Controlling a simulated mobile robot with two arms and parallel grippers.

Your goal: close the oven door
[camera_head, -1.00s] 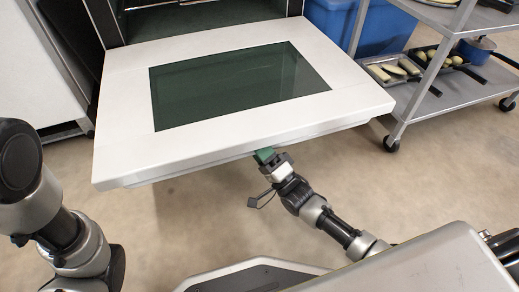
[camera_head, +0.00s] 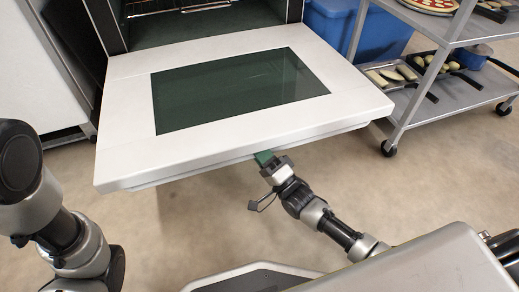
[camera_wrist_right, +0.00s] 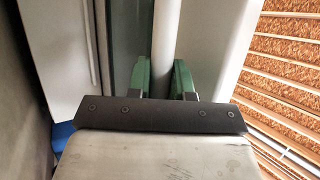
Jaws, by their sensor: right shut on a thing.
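The oven door (camera_head: 225,160) is open and lies roughly flat, a white panel with a dark green window (camera_head: 236,92). It reaches out from the oven (camera_head: 200,27) toward me. My right gripper (camera_head: 265,158) is at the door's front edge, its tip partly under it. In the right wrist view, the green fingers (camera_wrist_right: 163,80) close on a pale bar-like part (camera_wrist_right: 166,40) along the door, seemingly its handle.
A metal rack (camera_head: 455,105) with trays of vegetables stands at the right on wheels. A blue bin (camera_head: 385,35) is beside the oven. A white cabinet (camera_head: 45,75) stands at the left. The floor below the door is clear.

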